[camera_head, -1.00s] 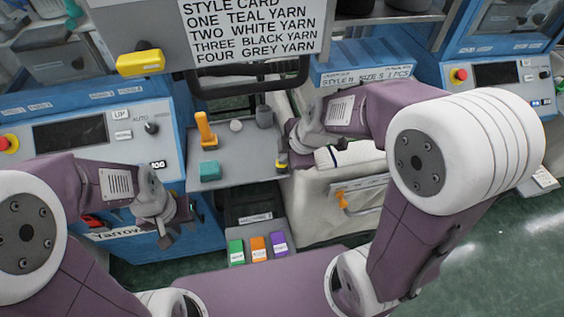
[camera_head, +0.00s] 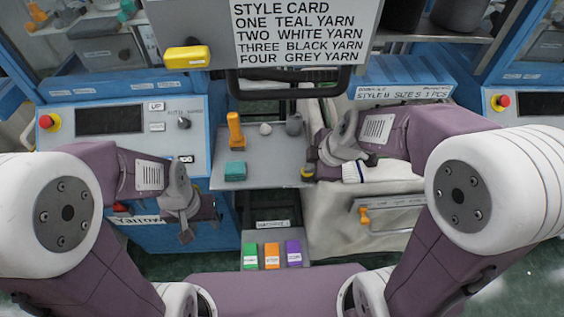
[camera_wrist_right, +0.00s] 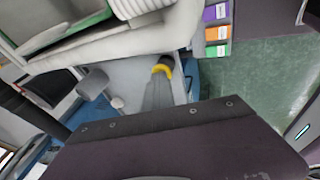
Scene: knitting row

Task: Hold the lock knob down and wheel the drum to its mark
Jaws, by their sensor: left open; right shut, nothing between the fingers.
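A black knob with a yellow band (camera_head: 307,173) stands at the right end of the grey shelf (camera_head: 280,178); I take it as the lock knob. It also shows in the right wrist view (camera_wrist_right: 162,70). My right gripper (camera_head: 318,163) is shut and empty, right at the knob; whether it touches the knob cannot be told. My left gripper (camera_head: 187,232) is open and empty, low in front of the blue machine's left panel, away from the shelf. I cannot make out for certain which thing is the drum, nor its mark.
The shelf carries an orange post (camera_head: 236,132), a teal block (camera_head: 235,171), a white ball (camera_head: 265,129) and a grey cylinder (camera_head: 294,125). Green, orange and purple blocks (camera_head: 272,256) sit below. A style card (camera_head: 300,33) hangs above. White fabric (camera_head: 385,172) lies on the right.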

